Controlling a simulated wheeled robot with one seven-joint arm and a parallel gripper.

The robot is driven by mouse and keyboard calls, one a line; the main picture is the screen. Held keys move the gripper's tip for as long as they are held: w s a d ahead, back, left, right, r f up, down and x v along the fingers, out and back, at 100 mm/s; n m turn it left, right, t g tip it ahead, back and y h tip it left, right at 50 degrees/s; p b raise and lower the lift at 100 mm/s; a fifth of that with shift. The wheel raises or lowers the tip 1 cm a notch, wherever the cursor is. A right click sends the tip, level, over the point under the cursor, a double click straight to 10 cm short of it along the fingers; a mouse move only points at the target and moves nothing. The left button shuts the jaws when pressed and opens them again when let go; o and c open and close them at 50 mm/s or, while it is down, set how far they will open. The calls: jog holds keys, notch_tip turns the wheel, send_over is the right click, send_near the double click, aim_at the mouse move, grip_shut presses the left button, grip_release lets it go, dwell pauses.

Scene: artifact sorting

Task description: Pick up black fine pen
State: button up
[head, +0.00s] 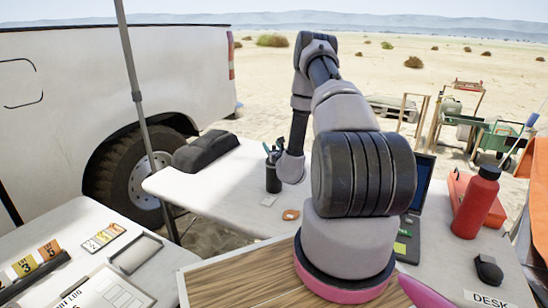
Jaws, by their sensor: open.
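A dark pen cup (273,180) stands on the white table beyond my arm base, left of the picture's middle. Several thin dark and teal pens or tools (272,152) stick up from it. They are too small to tell which is the black fine pen. My arm reaches out and bends down, and its grey wrist part shows just right of the cup, partly overlapping it in the picture.
A red bottle (475,203), a black mouse-like object (488,270) and a partly hidden laptop (419,190) are on the right. A small orange object (290,214) lies near the cup. The left table holds marker cards (38,260) and a frame (135,253). A pole (140,100) stands left.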

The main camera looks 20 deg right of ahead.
jog(key=shift+w, duration=0.1)
grip_shut()
jog(key=shift+r, duration=0.1)
